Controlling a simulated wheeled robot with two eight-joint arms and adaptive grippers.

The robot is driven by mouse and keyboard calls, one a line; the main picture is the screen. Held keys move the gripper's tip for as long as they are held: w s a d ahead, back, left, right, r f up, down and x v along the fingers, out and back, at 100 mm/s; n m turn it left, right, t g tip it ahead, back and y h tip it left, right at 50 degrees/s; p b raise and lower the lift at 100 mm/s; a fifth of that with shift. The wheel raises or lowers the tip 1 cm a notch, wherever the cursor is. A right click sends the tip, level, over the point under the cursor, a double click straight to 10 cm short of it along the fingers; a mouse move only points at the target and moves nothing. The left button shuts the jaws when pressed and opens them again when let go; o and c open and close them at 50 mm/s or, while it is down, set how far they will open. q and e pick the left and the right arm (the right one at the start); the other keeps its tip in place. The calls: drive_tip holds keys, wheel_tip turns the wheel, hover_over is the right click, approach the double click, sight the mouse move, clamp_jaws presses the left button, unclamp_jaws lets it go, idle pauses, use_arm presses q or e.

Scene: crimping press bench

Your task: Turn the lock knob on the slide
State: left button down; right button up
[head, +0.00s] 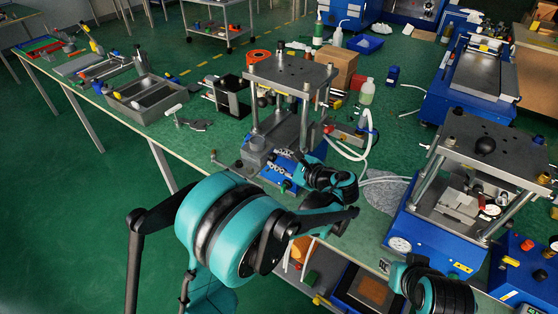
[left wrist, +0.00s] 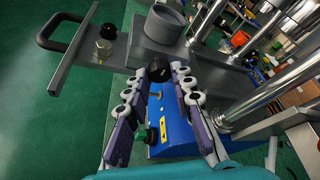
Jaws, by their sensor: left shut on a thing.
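The slide (left wrist: 85,52) is a grey metal plate on the near press, with a black handle at its outer end. The black lock knob (left wrist: 160,50) is at its edge, between the fingertips of my left gripper (left wrist: 158,70), which is shut on it. In the head view, my left gripper (head: 281,158) reaches in at the press's blue base, and its fingers hide the knob. A smaller black-topped metal knob (left wrist: 105,47) stands on the plate, apart from the fingers.
The press's top plate (head: 291,75) and steel posts (left wrist: 206,20) rise close to my left gripper. A grey cylinder (left wrist: 165,24) stands right behind the knob. A second press (head: 486,160) stands to the right. White tubing (head: 352,152) loops beside the first press.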

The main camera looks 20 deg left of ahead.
idle(0.4)
use_arm(q)
drive_tip(key=c, duration=1.3)
unclamp_jaws()
drive_tip(key=shift+d, duration=0.1)
drive_tip(key=v, duration=1.2)
